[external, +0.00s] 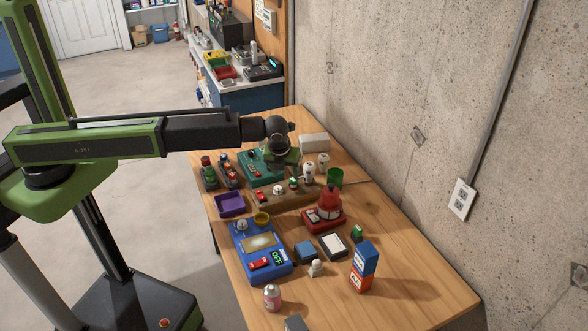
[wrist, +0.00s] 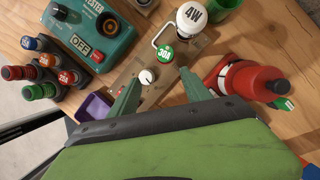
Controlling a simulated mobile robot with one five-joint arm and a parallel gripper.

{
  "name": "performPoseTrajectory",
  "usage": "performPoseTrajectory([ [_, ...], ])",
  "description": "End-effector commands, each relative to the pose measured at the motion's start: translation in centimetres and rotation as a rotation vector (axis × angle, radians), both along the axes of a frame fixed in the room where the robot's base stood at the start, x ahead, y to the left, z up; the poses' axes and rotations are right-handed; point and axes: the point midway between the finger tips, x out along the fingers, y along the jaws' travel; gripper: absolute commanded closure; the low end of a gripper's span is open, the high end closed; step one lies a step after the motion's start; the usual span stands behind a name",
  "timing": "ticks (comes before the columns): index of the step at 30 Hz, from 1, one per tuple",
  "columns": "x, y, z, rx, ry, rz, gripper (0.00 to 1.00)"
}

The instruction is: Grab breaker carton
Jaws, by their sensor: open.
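A plain pale box (external: 314,143) stands at the back by the wall. My gripper (external: 284,166) is open and empty above the middle-back of the table, well behind the stacked boxes. In the wrist view its fingers (wrist: 160,82) spread over a wooden board (wrist: 130,92) with a white knob and a green 30A cap.
A red device (external: 325,215), a blue tester (external: 261,250), a purple tray (external: 230,204), a green cup (external: 335,178) and white bulbs (external: 323,163) crowd the table. Bare wood lies right of the stacked boxes; the concrete wall (external: 400,100) borders the table.

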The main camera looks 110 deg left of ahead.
Motion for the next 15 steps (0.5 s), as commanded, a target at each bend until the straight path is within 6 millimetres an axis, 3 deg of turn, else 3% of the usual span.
performPoseTrajectory([
  [1, -2.0, 6.8, 1.6, 0.016, 0.018, 0.052, 0.44],
  [3, -6.4, 14.3, 2.6, 0.035, 0.031, 0.148, 0.44],
  [6, -13.1, 21.6, 3.6, 0.038, 0.036, 0.276, 0.44],
  [10, -19.5, 25.8, 4.1, 0.035, 0.037, 0.373, 0.44],
  [12, -21.0, 26.7, 4.2, 0.035, 0.037, 0.395, 0.44],
  [15, -21.6, 27.0, 4.1, 0.034, 0.037, 0.404, 0.44],
])
